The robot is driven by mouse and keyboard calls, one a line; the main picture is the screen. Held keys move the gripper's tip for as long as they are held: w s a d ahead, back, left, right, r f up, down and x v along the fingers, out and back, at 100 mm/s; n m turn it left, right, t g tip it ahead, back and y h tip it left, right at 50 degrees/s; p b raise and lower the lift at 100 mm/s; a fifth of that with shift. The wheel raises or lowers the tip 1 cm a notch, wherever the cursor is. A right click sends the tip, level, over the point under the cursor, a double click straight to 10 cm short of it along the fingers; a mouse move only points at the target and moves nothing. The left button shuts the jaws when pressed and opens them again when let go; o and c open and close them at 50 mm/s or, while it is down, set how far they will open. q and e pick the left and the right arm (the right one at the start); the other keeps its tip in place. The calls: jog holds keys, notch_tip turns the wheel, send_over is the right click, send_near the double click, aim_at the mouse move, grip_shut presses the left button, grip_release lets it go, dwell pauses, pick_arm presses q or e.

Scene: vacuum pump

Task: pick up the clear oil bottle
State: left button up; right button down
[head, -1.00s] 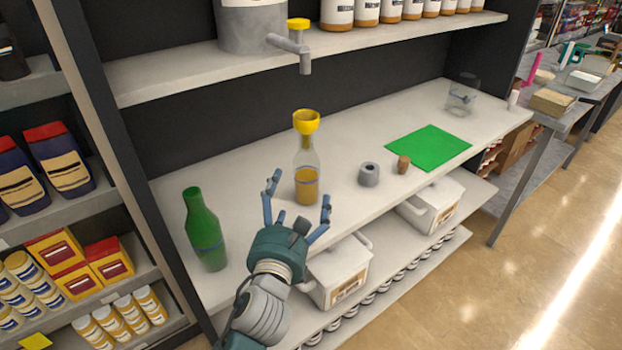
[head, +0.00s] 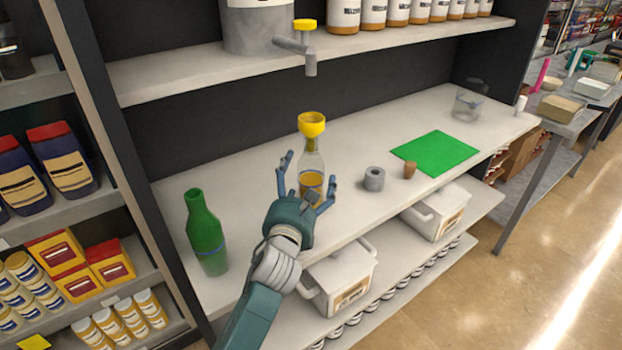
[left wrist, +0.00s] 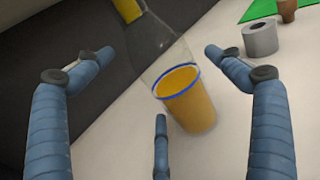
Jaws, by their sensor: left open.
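The clear oil bottle (head: 311,162) stands upright on the white shelf with amber oil in its lower part. A yellow funnel (head: 311,124) sits in its neck. My left gripper (head: 307,182) is open, its fingers spread on either side of the bottle's lower half in the head view. In the left wrist view the bottle's oil-filled part (left wrist: 186,98) shows between the spread fingers (left wrist: 150,85), with a visible gap to the side fingers. Whether the lower finger touches the bottle I cannot tell. My right gripper is not in view.
A green bottle (head: 206,235) stands left of my arm. A grey ring (head: 373,179), a cork (head: 410,170), a green mat (head: 436,152) and a glass container (head: 468,104) lie to the right.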

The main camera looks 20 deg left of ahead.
pick_arm(q)
jog(key=shift+w, duration=0.9)
jog(key=c, duration=1.6)
